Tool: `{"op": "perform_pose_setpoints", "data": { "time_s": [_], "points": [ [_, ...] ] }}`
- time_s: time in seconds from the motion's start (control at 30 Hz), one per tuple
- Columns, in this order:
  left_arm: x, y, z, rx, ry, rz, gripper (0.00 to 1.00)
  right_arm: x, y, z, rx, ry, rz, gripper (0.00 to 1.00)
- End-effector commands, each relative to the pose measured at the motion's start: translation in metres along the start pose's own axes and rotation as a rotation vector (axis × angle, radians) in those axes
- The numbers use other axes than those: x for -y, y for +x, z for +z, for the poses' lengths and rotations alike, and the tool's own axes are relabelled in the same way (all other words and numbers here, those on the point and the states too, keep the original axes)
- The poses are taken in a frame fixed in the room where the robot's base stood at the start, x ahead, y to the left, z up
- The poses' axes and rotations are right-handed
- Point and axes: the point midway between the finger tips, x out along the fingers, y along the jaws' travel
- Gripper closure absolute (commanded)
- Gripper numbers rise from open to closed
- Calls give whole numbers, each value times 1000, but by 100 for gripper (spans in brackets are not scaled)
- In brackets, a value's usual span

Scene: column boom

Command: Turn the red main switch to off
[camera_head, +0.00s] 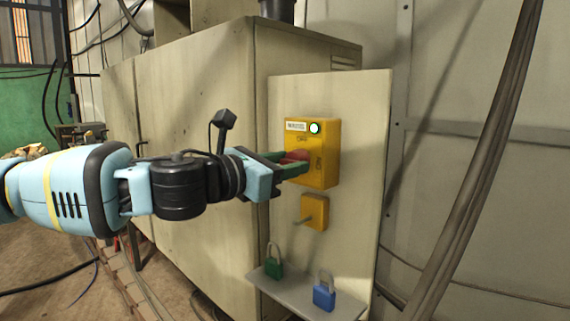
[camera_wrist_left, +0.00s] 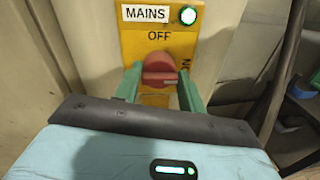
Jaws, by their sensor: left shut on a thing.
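The red main switch (camera_wrist_left: 160,70) sits on a yellow panel (camera_head: 325,155) marked MAINS, with OFF above the knob and ON at its right side. Its raised bar lies roughly level across the knob in the left wrist view. A green lamp (camera_wrist_left: 188,16) glows at the panel's top; it also shows in the head view (camera_head: 315,128). My left gripper (camera_head: 295,163) is shut on the red switch, its green fingers on the knob's left and right sides in the left wrist view. In the head view the fingers partly hide the switch (camera_head: 297,155). My right gripper is not in view.
Below the panel is a smaller yellow box (camera_head: 315,210) with a short peg. Under it a grey shelf (camera_head: 300,295) carries a green padlock (camera_head: 273,265) and a blue padlock (camera_head: 324,294). A large beige cabinet (camera_head: 195,120) stands at left; thick cables (camera_head: 485,145) slope down at right.

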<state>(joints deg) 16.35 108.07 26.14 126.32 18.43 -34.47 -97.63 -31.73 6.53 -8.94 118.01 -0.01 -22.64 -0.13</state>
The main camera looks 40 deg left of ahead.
Motion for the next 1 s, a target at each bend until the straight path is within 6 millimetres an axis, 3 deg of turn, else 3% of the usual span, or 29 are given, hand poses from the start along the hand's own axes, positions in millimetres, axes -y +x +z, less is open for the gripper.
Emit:
{"op": "perform_pose_setpoints", "data": {
  "time_s": [0.37, 1.0],
  "points": [
    [-1, 0, -1, 12, -202, 6, 83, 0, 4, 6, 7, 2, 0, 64],
    [-1, 1, -4, 46, -806, 13, 83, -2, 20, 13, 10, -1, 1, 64]
  ]
}}
